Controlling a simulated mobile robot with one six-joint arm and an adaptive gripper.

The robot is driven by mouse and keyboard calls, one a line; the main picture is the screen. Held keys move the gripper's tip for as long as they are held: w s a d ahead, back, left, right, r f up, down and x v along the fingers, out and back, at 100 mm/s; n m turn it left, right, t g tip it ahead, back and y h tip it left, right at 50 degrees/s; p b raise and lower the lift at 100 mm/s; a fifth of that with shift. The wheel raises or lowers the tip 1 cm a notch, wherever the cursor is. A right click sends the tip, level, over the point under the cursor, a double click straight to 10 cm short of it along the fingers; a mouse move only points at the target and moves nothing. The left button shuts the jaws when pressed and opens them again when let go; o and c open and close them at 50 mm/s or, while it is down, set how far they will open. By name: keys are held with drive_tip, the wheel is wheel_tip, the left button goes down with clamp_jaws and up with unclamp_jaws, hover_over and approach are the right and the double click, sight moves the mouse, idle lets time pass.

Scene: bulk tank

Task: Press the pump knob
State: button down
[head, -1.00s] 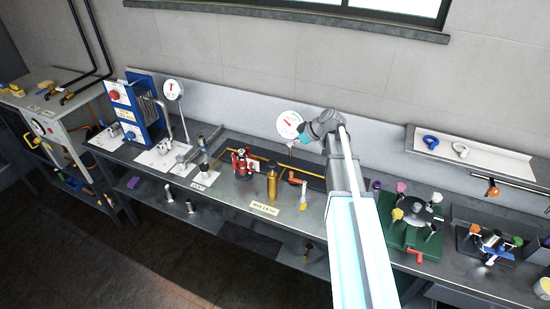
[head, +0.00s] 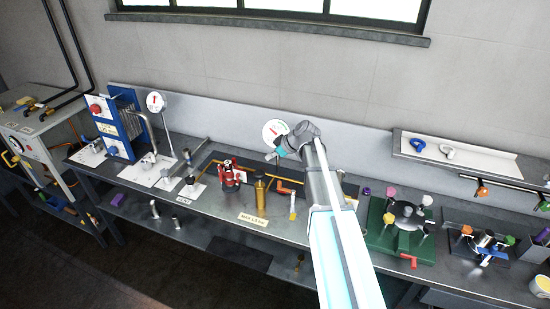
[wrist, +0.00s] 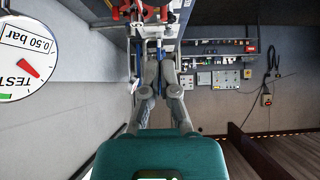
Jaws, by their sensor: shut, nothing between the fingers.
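A brass cylinder (head: 262,196) with a small knob (head: 258,174) on top stands upright on the bench in the head view. It looks like the pump, but I cannot read a label naming it. My gripper (head: 279,152) is in the air above and behind it, slightly right, apart from the knob. Its grey fingers (wrist: 160,72) are shut with nothing between them in the wrist view. A round white gauge (head: 273,132) is beside my gripper; in the wrist view its face (wrist: 24,55) reads "TEST" and "0.50 bar", with a red pointer.
A blue plate unit (head: 124,122) is at the left. A green fixture (head: 402,228) is at the right. A wall shelf (head: 460,158) hangs behind.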

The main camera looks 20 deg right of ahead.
drive_tip(key=b, duration=0.4)
hover_over(264, 174)
drive_tip(key=f, duration=0.4)
drive_tip(key=shift+w+a+f, duration=0.15)
drive_tip(key=shift+w+a, duration=0.1)
drive_tip(key=shift+a, duration=0.15)
drive_tip(key=shift+f+b, duration=1.55)
drive_tip(key=shift+f, duration=0.15)
drive_tip(key=shift+f, duration=0.1)
wheel_tip(264, 174, down, 3)
drive_tip(key=b, duration=0.3)
drive_tip(key=shift+s+f, duration=0.1)
wheel_tip(264, 174, up, 4)
drive_tip(key=p, duration=0.4)
drive_tip(key=shift+r, duration=0.2)
drive_tip(key=p+v, duration=0.6)
drive_tip(key=v, duration=0.3)
drive_tip(key=shift+s+d+r+p, duration=0.2)
drive_tip(key=shift+d+p, duration=0.1)
drive_tip(key=shift+p, duration=0.1)
